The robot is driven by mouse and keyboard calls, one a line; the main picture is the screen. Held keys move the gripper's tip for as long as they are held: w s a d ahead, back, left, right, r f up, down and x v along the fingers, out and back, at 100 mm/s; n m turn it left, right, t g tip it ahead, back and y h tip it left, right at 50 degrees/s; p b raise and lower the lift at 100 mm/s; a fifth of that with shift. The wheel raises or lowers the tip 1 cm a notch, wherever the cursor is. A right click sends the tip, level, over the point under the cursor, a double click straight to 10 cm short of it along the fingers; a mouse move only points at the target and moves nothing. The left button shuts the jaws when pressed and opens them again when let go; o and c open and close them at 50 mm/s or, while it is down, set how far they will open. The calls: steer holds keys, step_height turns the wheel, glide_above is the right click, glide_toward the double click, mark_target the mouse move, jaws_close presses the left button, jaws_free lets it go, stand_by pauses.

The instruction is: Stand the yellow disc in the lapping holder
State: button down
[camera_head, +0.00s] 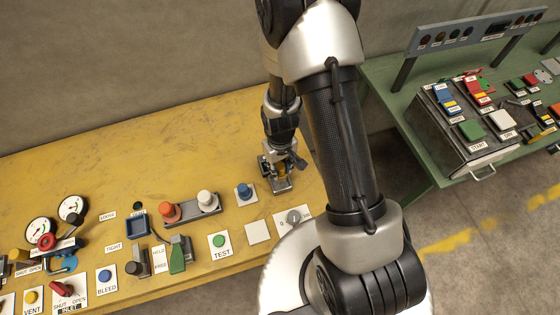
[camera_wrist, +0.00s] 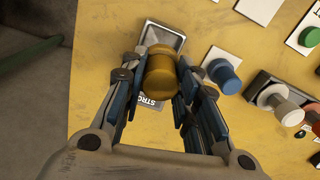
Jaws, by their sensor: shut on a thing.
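The yellow disc (camera_wrist: 160,72) looks like a short flanged spool in the wrist view. It sits between the fingers of my gripper (camera_wrist: 158,78), which is shut on it. A grey metal tray-like piece (camera_wrist: 163,35) with a raised rim, perhaps the lapping holder, lies just beyond the disc. The disc overlaps its near part in the picture, and I cannot tell whether they touch. In the head view my gripper (camera_head: 279,165) is low over the right end of the yellow table, with the metal piece (camera_head: 282,187) just below it. The disc is mostly hidden there.
A label partly reading "STRO" (camera_wrist: 152,102) lies beside the disc. Several more controls fill the table's front left. The table's back (camera_head: 170,130) is clear.

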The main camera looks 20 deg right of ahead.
mark_target(280, 165)
steer(key=shift+w+f+b, duration=0.1)
steer(key=shift+f+b, duration=2.75)
steer(key=shift+f, duration=0.95)
steer(key=c, duration=1.2)
jaws_free()
steer(key=shift+o, duration=0.2)
step_height(280, 165, up, 12)
steer(key=shift+r, duration=0.1)
